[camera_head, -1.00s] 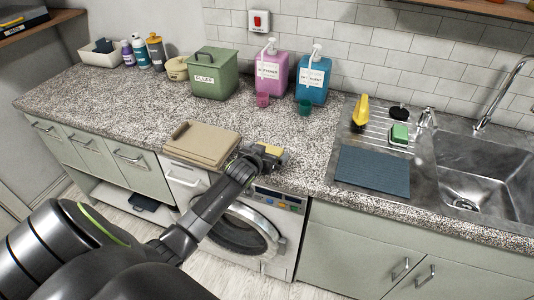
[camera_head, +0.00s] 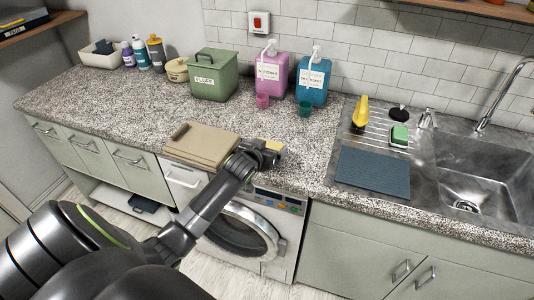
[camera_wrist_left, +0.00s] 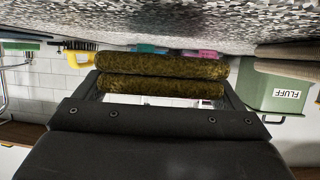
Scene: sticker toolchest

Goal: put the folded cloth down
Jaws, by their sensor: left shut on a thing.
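The folded cloth is a small yellow piece (camera_head: 276,147) in the head view, at the front part of the counter. My left gripper (camera_head: 268,152) is shut on it, just right of the beige board. In the left wrist view, which is upside down, the cloth (camera_wrist_left: 160,68) shows as two thick olive-yellow layers across the jaws (camera_wrist_left: 160,88). The speckled counter (camera_wrist_left: 160,22) is close to the cloth there. I cannot tell whether they touch. My right gripper is not in view.
The beige board (camera_head: 203,145) lies left of the gripper. The green FLUFF bin (camera_head: 214,82), pink dispenser (camera_head: 271,78) and blue dispenser (camera_head: 312,84) stand behind, with small cups before the dispensers. A blue mat (camera_head: 373,172) lies right, by the sink. Counter around the gripper is bare.

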